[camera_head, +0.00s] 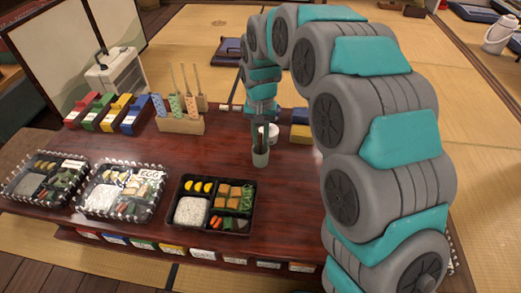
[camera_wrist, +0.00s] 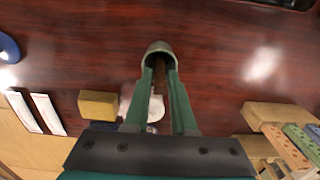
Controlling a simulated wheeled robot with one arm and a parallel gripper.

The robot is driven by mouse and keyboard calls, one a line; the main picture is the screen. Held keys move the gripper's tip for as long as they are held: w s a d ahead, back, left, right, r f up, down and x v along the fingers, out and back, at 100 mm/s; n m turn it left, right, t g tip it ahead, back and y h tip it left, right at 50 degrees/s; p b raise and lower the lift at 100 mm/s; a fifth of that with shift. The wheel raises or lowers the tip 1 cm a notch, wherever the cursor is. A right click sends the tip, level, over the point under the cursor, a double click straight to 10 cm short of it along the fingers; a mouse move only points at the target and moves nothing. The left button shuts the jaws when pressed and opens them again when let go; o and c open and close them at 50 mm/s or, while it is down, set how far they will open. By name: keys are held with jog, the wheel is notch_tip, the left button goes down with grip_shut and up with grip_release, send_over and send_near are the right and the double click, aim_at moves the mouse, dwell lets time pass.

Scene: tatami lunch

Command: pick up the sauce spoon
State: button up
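A small grey cup (camera_head: 260,158) stands on the dark wooden table. It also shows in the wrist view (camera_wrist: 160,46), right at my fingertips. My gripper (camera_head: 263,146) points down over the cup.
A white dish (camera_head: 268,132) and a yellow block (camera_wrist: 97,104) are close behind the cup. A wooden holder (camera_head: 181,124) with patterned sticks stands left. A black bento (camera_head: 225,230) lies in front left, with lidded boxes (camera_head: 122,190) beyond. Bare table surrounds the cup's front.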

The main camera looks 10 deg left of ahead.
aim_at(261, 148)
notch_tip(261, 148, down, 3)
jog(key=shift+r, duration=0.2)
grip_shut()
